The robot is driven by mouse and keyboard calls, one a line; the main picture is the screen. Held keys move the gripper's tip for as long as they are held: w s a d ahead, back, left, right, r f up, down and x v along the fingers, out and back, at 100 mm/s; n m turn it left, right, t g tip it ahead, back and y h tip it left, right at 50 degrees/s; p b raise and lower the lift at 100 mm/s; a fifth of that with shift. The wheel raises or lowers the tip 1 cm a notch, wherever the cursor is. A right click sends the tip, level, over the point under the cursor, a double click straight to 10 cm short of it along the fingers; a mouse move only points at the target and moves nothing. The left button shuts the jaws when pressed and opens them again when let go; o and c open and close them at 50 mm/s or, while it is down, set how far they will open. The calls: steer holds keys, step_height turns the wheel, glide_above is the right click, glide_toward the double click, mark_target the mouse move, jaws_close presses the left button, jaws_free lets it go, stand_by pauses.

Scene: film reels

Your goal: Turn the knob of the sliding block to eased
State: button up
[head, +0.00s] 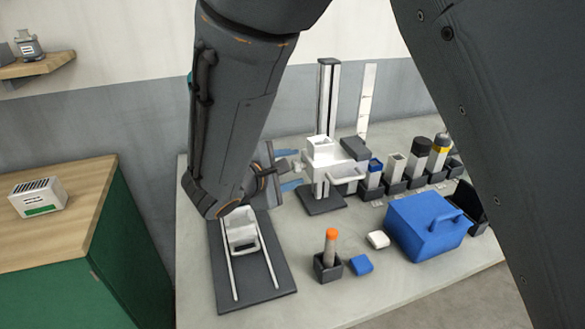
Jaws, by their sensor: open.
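The knob's setting and any markings are too small to read.
A dark plate with two white rails (266,265) and a white carriage (242,235) lies at the front left, below my arm. A blue toolbox (425,228), an orange-topped cylinder in a holder (329,255) and several dark holders stand to the right. A green cabinet (105,250) is at left.

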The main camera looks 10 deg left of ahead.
steer(key=b+v, duration=0.1)
steer(key=v, duration=0.6)
steer(key=shift+b, duration=0.35)
steer(key=shift+s, duration=0.1)
